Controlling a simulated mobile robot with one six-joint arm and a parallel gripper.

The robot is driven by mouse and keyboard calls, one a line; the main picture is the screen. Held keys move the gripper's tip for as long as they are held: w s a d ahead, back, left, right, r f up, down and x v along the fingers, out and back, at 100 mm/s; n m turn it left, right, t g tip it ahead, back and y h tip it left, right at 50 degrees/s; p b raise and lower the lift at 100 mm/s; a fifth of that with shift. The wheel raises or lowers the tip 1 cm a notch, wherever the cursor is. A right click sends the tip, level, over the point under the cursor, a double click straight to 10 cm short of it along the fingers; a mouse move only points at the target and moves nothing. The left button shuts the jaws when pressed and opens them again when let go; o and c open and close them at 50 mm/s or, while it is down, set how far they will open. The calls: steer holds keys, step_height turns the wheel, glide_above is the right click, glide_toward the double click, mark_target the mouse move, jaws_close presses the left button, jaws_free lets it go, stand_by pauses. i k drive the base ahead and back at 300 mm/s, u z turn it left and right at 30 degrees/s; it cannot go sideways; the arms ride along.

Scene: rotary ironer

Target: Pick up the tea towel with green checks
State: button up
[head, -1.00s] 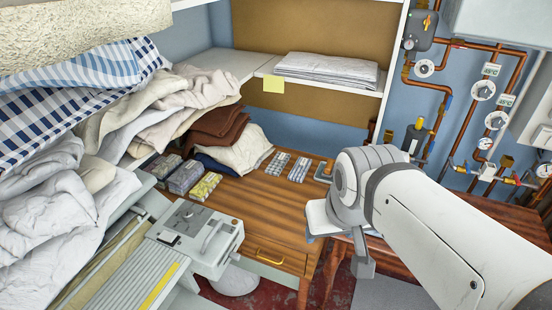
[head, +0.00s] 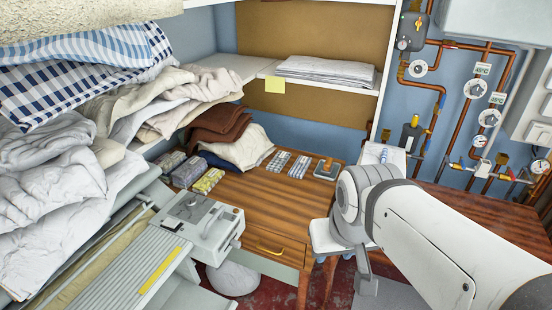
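Several small folded cloths lie on the wooden table. At its left, a grey-green folded cloth (head: 171,162), a grey folded cloth (head: 189,171) and a yellow-green patterned folded cloth (head: 208,181) sit side by side. Two flatter blue-grey patterned cloths, one here (head: 278,161) and one here (head: 300,166), lie nearer the middle. I cannot make out green checks clearly on any of them. My arm reaches in from the lower right, well right of the cloths; its gripper does not show.
The wooden table (head: 262,206) has bare room at its front. A shelf (head: 330,90) hangs above.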

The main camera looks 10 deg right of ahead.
mark_target(277, 164)
steer(key=z, duration=0.35)
steer(key=i, duration=1.15)
steer(key=u, duration=0.5)
